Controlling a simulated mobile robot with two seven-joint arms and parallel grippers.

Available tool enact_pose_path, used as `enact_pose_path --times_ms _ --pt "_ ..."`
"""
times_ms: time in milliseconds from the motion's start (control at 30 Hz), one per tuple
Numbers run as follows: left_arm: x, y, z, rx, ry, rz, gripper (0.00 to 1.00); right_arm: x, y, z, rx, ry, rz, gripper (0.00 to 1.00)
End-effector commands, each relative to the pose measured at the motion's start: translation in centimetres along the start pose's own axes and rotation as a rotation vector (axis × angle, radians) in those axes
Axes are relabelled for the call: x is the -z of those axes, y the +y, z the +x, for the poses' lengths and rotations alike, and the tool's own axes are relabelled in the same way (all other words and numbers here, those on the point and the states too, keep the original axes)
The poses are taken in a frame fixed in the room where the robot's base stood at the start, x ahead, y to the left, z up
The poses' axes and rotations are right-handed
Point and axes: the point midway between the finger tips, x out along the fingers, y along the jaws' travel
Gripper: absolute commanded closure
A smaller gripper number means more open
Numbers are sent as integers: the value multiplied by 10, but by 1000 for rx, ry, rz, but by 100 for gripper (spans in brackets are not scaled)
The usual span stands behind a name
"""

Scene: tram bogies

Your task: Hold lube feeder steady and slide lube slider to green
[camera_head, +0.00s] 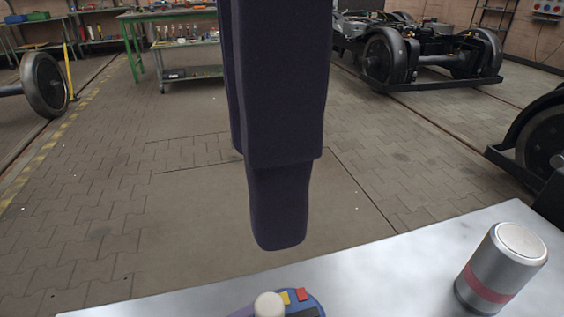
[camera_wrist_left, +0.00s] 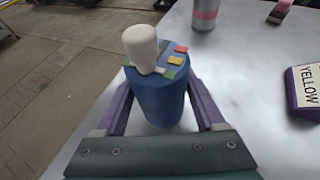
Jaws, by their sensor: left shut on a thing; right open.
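The lube feeder is a blue cylinder (camera_wrist_left: 158,103) standing upright on the grey table. Its top carries coloured patches, red and yellow among them, and the top also shows at the bottom edge of the head view (camera_head: 316,298). A white knob, the lube slider (camera_wrist_left: 140,47), stands on the top's left side; it is also in the head view (camera_head: 268,305). Which colour it stands at is unclear. My left gripper (camera_wrist_left: 160,90) is shut on the feeder, one purple finger on each side. My right gripper (camera_head: 270,215) hangs open and empty above, pointing down.
A silver canister with a red band (camera_head: 493,268) stands on the table (camera_head: 400,265) at right. In the wrist view a purple block labelled YELLOW (camera_wrist_left: 304,88) lies at right. Wheelsets and a bogie (camera_head: 425,50) stand on the floor beyond. The table between feeder and canister is clear.

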Motion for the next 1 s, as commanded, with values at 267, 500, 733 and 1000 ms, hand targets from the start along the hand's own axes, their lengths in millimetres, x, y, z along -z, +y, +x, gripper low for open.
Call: enact_pose_path --times_ms 267,500,733,1000 --pt "0 0 0 0 0 0 3 0 0 0 0 -1 0 41" --pt "0 0 0 0 0 0 0 0 0 0 0 -1 0 41" --pt "1 0 -24 0 2 1 0 0 0 0 0 -1 0 41" --pt "2 -1 -86 3 6 2 0 0 0 1 0 -1 0 41"
